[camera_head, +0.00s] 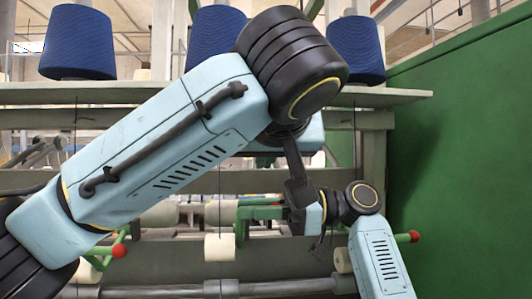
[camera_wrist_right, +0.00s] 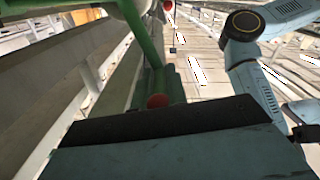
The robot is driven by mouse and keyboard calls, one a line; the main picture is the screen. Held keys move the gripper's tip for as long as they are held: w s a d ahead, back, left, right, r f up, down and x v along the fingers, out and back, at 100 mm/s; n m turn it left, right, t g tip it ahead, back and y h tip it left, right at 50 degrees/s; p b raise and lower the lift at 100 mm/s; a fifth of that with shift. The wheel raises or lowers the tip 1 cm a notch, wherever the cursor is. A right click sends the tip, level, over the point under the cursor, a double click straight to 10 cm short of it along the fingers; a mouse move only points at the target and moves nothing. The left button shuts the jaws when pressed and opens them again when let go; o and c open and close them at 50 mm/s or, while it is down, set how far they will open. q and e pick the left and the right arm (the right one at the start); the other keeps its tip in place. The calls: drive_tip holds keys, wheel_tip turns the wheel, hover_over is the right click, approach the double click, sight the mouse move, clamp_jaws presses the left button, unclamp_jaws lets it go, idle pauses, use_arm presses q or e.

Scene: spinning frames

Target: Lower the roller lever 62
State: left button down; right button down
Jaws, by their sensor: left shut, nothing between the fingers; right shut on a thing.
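A green lever (camera_head: 257,208) runs to my right gripper at the centre of the head view; its end is hidden behind the dark fingers. My right gripper (camera_head: 298,212) is shut on that lever. In the right wrist view, a red ball (camera_wrist_right: 158,100) on a green lever (camera_wrist_right: 150,45) shows just beyond the dark fingers, partly covered by them. My left gripper (camera_head: 293,158) is shut and empty, pointing down just above the right gripper. Its tips overlap the right gripper in the picture; I cannot tell whether they touch.
Other red-ball levers are at the lower left (camera_head: 119,251) and right (camera_head: 414,236). Blue yarn cones (camera_head: 77,45) stand on the upper shelf (camera_head: 35,93). A white roller (camera_head: 220,247) is below the centre lever. A green wall (camera_head: 460,150) closes the right side.

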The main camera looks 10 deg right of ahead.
use_arm(q)
drive_tip(key=w+f, duration=0.4)
drive_tip(key=f, duration=0.2)
drive_tip(key=shift+w+f, duration=0.15)
drive_tip(key=shift+w, duration=0.1)
